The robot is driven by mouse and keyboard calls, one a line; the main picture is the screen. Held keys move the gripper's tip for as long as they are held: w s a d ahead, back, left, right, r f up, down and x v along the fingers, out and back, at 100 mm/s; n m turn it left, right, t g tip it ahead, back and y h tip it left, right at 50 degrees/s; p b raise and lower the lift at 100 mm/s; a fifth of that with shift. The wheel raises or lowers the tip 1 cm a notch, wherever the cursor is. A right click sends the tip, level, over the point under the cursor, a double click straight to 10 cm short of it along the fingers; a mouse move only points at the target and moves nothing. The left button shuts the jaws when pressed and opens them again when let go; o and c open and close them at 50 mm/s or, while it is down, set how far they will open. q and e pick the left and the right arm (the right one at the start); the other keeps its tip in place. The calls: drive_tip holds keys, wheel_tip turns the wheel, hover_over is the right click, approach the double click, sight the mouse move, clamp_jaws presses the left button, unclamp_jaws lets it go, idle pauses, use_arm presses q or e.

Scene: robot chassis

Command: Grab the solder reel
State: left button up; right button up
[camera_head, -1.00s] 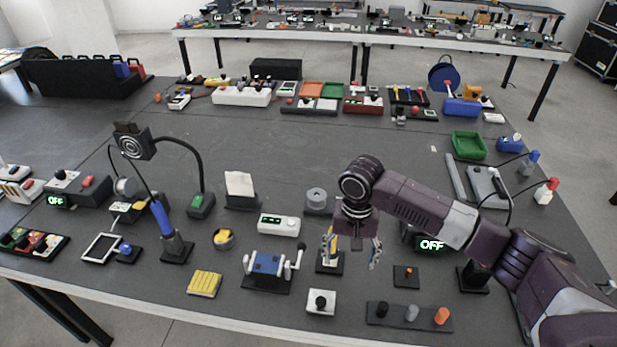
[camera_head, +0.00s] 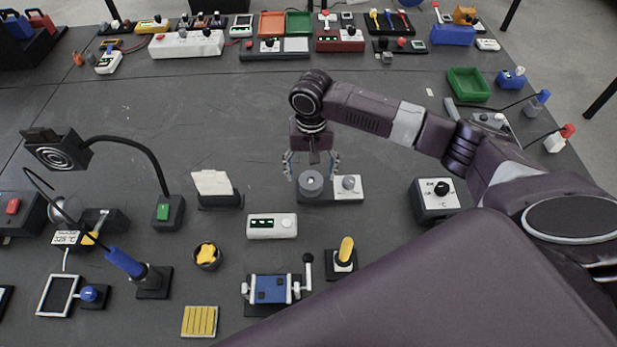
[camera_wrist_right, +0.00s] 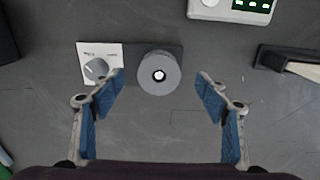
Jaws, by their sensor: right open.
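The solder reel appears to be the grey ring-shaped spool (camera_head: 311,182) with a central hole. It sits upright on a dark base beside a white box with a grey knob (camera_head: 348,186). My right gripper (camera_head: 312,166) points down close above and just behind the reel in the head view, open and empty. In the right wrist view the reel (camera_wrist_right: 158,82) lies centred between the spread blue-padded fingertips (camera_wrist_right: 162,79); neither finger visibly touches it. The exact height gap cannot be told. My left gripper is not in view.
A white display box (camera_head: 272,226) stands in front of the reel. A card holder (camera_head: 216,188) is to its left and a dial box (camera_head: 436,198) to its right. A yellow-handled lever (camera_head: 345,252) is nearer. The table behind the gripper is clear.

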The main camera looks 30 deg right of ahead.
sight(311, 184)
wheel_tip(311, 184, down, 5)
drive_tip(key=shift+s+r+p, duration=0.1)
drive_tip(key=shift+p, duration=0.6)
drive_tip(key=shift+f, duration=0.4)
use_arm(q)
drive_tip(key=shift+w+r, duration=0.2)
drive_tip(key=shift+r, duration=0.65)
use_arm(e)
drive_tip(key=c, duration=1.3)
